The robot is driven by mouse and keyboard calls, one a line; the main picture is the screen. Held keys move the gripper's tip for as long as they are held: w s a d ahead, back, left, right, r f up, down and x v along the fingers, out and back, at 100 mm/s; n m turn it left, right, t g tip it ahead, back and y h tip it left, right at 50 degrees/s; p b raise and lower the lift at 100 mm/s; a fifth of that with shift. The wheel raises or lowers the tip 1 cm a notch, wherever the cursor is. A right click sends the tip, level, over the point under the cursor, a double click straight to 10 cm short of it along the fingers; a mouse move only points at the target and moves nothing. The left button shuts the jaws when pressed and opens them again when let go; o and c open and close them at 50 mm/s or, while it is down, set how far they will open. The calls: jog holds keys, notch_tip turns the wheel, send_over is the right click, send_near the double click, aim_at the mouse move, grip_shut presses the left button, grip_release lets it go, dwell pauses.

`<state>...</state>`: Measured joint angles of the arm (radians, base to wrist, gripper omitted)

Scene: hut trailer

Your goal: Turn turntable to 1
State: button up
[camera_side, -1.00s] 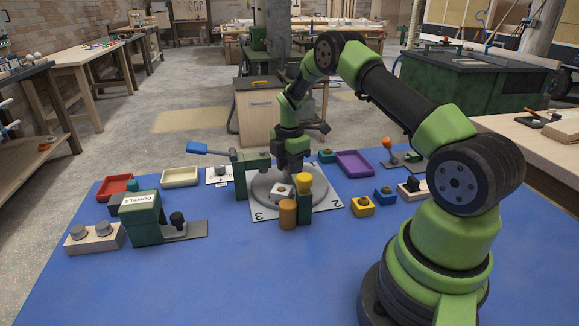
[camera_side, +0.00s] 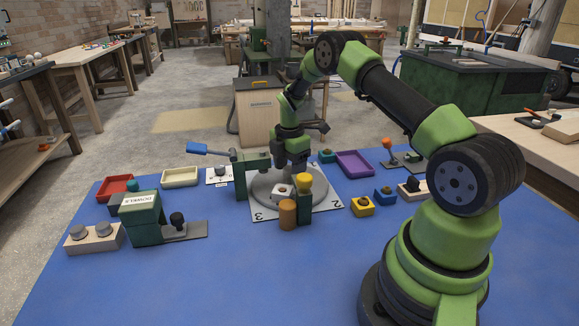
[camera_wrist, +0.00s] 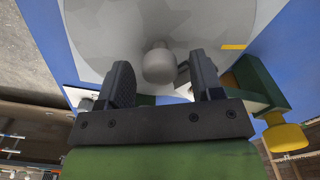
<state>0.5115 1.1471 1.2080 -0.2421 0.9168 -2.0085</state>
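The turntable (camera_side: 262,190) is a grey disc on a white board (camera_side: 328,203) marked with numbers; a 3 and a 2 show at its near corners. In the wrist view the disc (camera_wrist: 110,35) fills the top, with a grey round knob (camera_wrist: 157,64) standing on it. My gripper (camera_side: 293,172) is low over the disc, its fingertips partly hidden in the side view. In the wrist view my gripper (camera_wrist: 162,80) is open, one finger on each side of the knob, with gaps showing. A yellow mark (camera_wrist: 233,46) lies near the disc's rim.
Trays and small blocks lie around; the blue front area is clear.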

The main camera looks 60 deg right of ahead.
aim_at(290, 168)
notch_tip(290, 168, up, 10)
dwell(0.5)
jog(key=m, duration=0.3)
jog(key=f+m, duration=0.1)
jog(key=m, duration=0.3)
notch_tip(290, 168, down, 9)
jog(key=shift+r, duration=0.1)
dwell(0.3)
grip_shut()
